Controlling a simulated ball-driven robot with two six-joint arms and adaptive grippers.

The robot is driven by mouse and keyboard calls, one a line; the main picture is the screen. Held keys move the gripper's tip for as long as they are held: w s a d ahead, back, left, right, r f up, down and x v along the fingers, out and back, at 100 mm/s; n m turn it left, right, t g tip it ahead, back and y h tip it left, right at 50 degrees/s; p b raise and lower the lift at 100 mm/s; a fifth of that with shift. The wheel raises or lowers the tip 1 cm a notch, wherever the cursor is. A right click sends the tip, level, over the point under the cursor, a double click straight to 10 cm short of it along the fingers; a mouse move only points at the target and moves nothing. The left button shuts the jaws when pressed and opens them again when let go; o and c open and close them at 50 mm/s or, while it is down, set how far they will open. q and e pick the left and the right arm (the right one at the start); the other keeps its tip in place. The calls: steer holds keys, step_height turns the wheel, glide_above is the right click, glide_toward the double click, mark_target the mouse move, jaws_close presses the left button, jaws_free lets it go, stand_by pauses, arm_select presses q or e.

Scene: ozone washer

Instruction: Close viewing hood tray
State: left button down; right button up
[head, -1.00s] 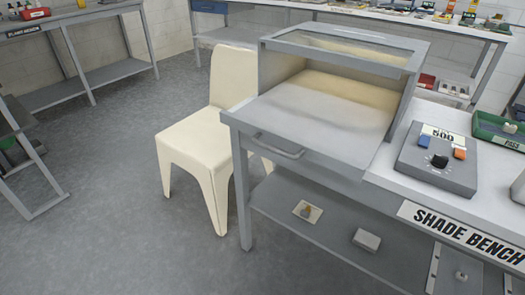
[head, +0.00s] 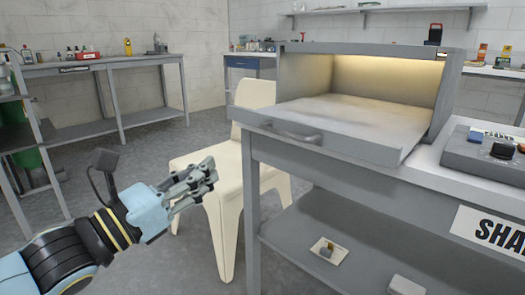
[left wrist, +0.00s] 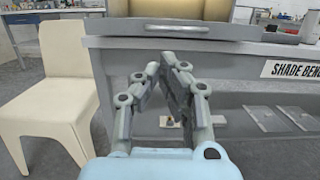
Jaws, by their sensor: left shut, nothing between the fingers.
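The grey viewing hood (head: 365,65) stands on the bench with its front open and a warm light inside. Its tray (head: 345,112) is pulled out, jutting past the hood's front edge, with a bar handle (head: 290,134) on its front. In the left wrist view the tray handle (left wrist: 177,29) shows at the top, above and beyond the fingers. My left gripper (head: 208,174) is shut and empty, to the left of and below the handle, apart from it. It also shows in the left wrist view (left wrist: 170,65). My right gripper is not in view.
A cream chair (head: 232,190) stands left of the bench, close behind my left gripper. The bench's lower shelf (head: 340,235) holds small items. A control box (head: 487,150) sits right of the hood. Open floor (head: 130,150) lies to the left.

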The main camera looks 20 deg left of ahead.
arm_select(q)
steer(key=p, duration=0.3)
glide_toward(267, 129)
steer(key=p+x, duration=0.1)
steer(key=x, duration=0.5)
steer(key=shift+p, duration=0.4)
steer(key=shift+w+d, duration=0.3)
steer(key=shift+w, duration=0.3)
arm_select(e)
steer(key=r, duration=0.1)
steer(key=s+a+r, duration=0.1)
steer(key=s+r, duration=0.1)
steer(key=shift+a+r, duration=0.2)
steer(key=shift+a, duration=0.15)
arm_select(q)
steer(key=shift+w, duration=0.1)
